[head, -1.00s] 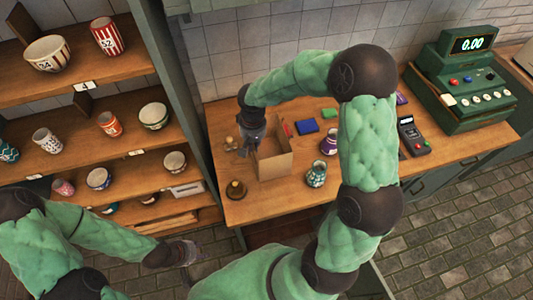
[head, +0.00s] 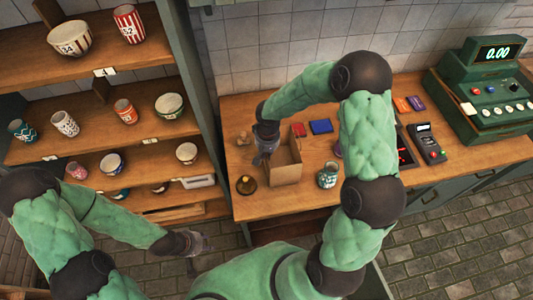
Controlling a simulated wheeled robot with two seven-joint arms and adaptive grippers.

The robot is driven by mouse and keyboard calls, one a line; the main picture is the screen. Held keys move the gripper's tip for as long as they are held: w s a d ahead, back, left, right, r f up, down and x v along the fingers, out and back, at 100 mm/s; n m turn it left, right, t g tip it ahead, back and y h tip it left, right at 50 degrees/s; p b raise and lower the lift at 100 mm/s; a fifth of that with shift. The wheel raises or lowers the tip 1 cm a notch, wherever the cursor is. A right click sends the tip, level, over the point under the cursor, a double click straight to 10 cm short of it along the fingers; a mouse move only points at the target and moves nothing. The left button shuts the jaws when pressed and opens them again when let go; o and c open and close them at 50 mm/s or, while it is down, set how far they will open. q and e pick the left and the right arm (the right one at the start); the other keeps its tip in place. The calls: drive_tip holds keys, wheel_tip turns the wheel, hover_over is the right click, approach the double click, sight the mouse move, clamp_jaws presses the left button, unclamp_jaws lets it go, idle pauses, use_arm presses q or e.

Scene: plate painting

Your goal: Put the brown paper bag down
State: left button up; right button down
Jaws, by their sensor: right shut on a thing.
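The brown paper bag (head: 286,173) is at the left part of the wooden counter (head: 290,208), upright with its open top showing. My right gripper (head: 264,158) reaches down from above and is shut on the bag's left side. The bag's base looks at or very close to the counter top; I cannot tell whether it touches. My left gripper (head: 201,243) hangs low at the left, in front of the counter and away from the bag. Its fingers are too small and dark to read.
A card terminal (head: 427,142) and green cash register (head: 485,88) are further right.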

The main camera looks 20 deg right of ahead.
drive_tip(key=c, duration=1.4)
unclamp_jaws()
drive_tip(key=shift+f, duration=0.1)
wheel_tip(320, 180, up, 12)
drive_tip(key=shift+d+r, duration=0.15)
